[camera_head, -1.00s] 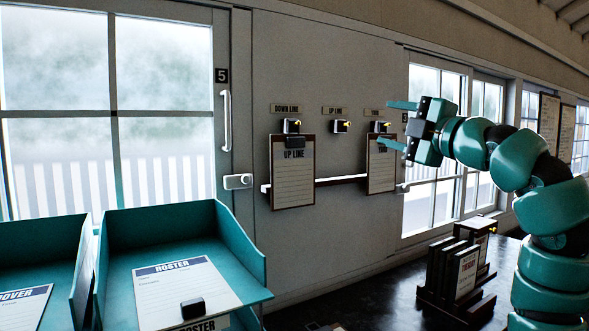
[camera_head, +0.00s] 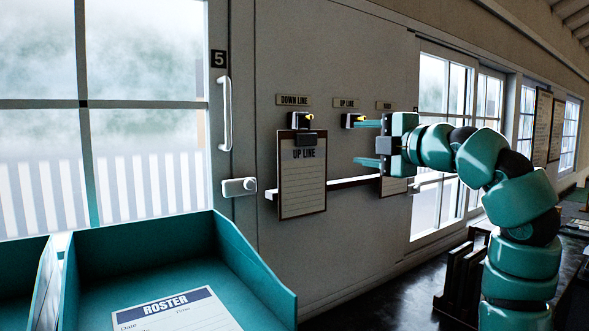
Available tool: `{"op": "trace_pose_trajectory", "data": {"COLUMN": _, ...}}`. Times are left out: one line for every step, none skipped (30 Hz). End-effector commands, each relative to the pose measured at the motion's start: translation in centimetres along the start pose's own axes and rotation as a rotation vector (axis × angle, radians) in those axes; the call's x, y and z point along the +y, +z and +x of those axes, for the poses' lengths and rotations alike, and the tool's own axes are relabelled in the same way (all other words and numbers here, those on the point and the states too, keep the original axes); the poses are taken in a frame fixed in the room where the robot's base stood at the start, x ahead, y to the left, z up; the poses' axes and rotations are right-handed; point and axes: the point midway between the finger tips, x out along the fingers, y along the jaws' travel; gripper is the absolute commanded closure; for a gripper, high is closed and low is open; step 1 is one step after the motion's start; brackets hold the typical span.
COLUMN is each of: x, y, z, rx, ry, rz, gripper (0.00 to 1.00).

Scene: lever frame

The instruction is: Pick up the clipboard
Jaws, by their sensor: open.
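A clipboard headed UP LINE (camera_head: 302,185) hangs upright on the wall from the hook (camera_head: 301,119) under the DOWN LINE label (camera_head: 293,100). Its dark clip is at the top. My gripper (camera_head: 367,143) is open and empty, pointing left toward that clipboard, with a clear gap to the right of its edge in the picture. The upper finger shows just right of the hook (camera_head: 349,120) under the UP LINE label (camera_head: 345,103), which holds no clipboard. A second clipboard (camera_head: 394,187) hangs further right, mostly hidden behind my gripper.
A white rail (camera_head: 345,183) runs along the wall behind the clipboards. A teal tray (camera_head: 245,262) with a ROSTER sheet (camera_head: 172,311) fills the lower left. A door handle (camera_head: 225,115) is left of the clipboards. Dark upright racks (camera_head: 462,272) stand at the lower right.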

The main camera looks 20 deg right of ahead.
Motion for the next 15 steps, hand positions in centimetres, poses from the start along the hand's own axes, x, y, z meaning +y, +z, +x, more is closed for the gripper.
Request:
{"op": "trace_pose_trajectory", "data": {"x": 0.2, "y": 0.0, "z": 0.5, "rx": 0.002, "ry": -0.001, "rz": 0.001, "gripper": 0.45}}
{"op": "trace_pose_trajectory", "data": {"x": 0.2, "y": -0.1, "z": 0.9, "rx": 0.003, "ry": -0.001, "rz": 0.001, "gripper": 0.45}}
{"op": "trace_pose_trajectory", "data": {"x": 0.3, "y": -0.1, "z": 1.6, "rx": 0.003, "ry": -0.001, "rz": 0.003, "gripper": 0.45}}
{"op": "trace_pose_trajectory", "data": {"x": 0.3, "y": -0.1, "z": 2.2, "rx": 0.005, "ry": -0.001, "rz": 0.003, "gripper": 0.45}}
{"op": "trace_pose_trajectory", "data": {"x": 0.3, "y": -0.1, "z": 2.8, "rx": 0.004, "ry": -0.001, "rz": 0.003, "gripper": 0.45}}
{"op": "trace_pose_trajectory", "data": {"x": 0.4, "y": -0.1, "z": 3.6, "rx": 0.005, "ry": 0.0, "rz": 0.004, "gripper": 0.45}}
{"op": "trace_pose_trajectory", "data": {"x": 0.4, "y": -0.2, "z": 4.2, "rx": 0.006, "ry": 0.0, "rz": 0.004, "gripper": 0.45}}
{"op": "trace_pose_trajectory", "data": {"x": 0.4, "y": -0.2, "z": 4.8, "rx": 0.006, "ry": 0.0, "rz": 0.003, "gripper": 0.45}}
{"op": "trace_pose_trajectory", "data": {"x": 0.4, "y": -0.1, "z": 5.6, "rx": 0.005, "ry": -0.002, "rz": 0.004, "gripper": 0.45}}
{"op": "trace_pose_trajectory", "data": {"x": 0.3, "y": -0.1, "z": 6.2, "rx": 0.004, "ry": -0.003, "rz": 0.005, "gripper": 0.45}}
{"op": "trace_pose_trajectory", "data": {"x": 0.3, "y": -0.1, "z": 6.8, "rx": 0.004, "ry": -0.004, "rz": 0.004, "gripper": 0.45}}
{"op": "trace_pose_trajectory", "data": {"x": 0.3, "y": -0.1, "z": 7.6, "rx": 0.004, "ry": -0.004, "rz": 0.005, "gripper": 0.45}}
{"op": "trace_pose_trajectory", "data": {"x": 0.3, "y": -0.1, "z": 8.2, "rx": 0.005, "ry": -0.003, "rz": 0.006, "gripper": 0.45}}
{"op": "trace_pose_trajectory", "data": {"x": 0.3, "y": -0.1, "z": 8.8, "rx": 0.005, "ry": -0.002, "rz": 0.004, "gripper": 0.45}}
{"op": "trace_pose_trajectory", "data": {"x": 0.3, "y": -0.1, "z": 9.4, "rx": 0.003, "ry": -0.003, "rz": 0.003, "gripper": 0.45}}
